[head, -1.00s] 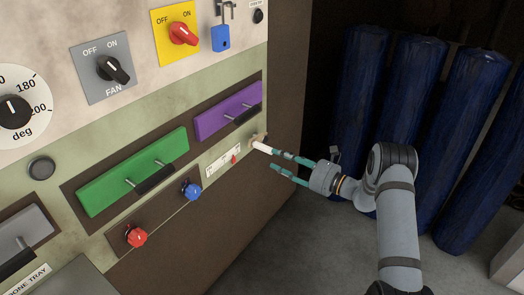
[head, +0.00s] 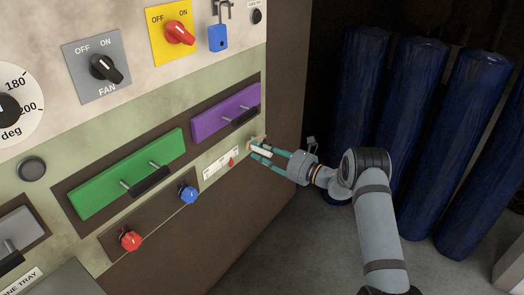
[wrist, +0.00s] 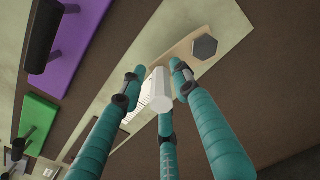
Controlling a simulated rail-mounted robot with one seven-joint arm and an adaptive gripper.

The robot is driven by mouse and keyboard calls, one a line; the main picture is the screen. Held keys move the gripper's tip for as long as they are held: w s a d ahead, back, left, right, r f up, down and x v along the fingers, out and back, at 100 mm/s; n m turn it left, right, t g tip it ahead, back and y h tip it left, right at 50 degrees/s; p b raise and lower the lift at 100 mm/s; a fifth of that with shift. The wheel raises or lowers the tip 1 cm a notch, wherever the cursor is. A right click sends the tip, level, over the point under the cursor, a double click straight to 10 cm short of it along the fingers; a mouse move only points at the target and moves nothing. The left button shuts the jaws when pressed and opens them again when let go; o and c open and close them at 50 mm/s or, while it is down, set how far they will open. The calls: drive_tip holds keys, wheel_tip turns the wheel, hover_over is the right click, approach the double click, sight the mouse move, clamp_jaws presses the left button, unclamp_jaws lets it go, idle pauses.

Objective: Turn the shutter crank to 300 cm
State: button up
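The shutter crank has a beige arm (wrist: 185,50) with a dark hexagonal hub (wrist: 205,47) and a white handle (wrist: 160,84). In the head view the white handle (head: 262,152) sticks out from the panel's right edge. My gripper (head: 259,149) has teal fingers spread around the handle. In the wrist view my gripper (wrist: 158,80) shows gaps between the fingers and the handle, so it looks open. A white scale (head: 221,163) with a red pointer (head: 231,161) is left of the crank; its numbers are too small to read.
A purple drawer (head: 226,113) is just above the crank and a green drawer (head: 125,175) is further left. A blue knob (head: 188,194) and a red knob (head: 130,239) are below. Blue rolls (head: 410,110) stand at the right. The brown panel below the crank is clear.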

drive_tip(key=c, duration=0.6)
clamp_jaws()
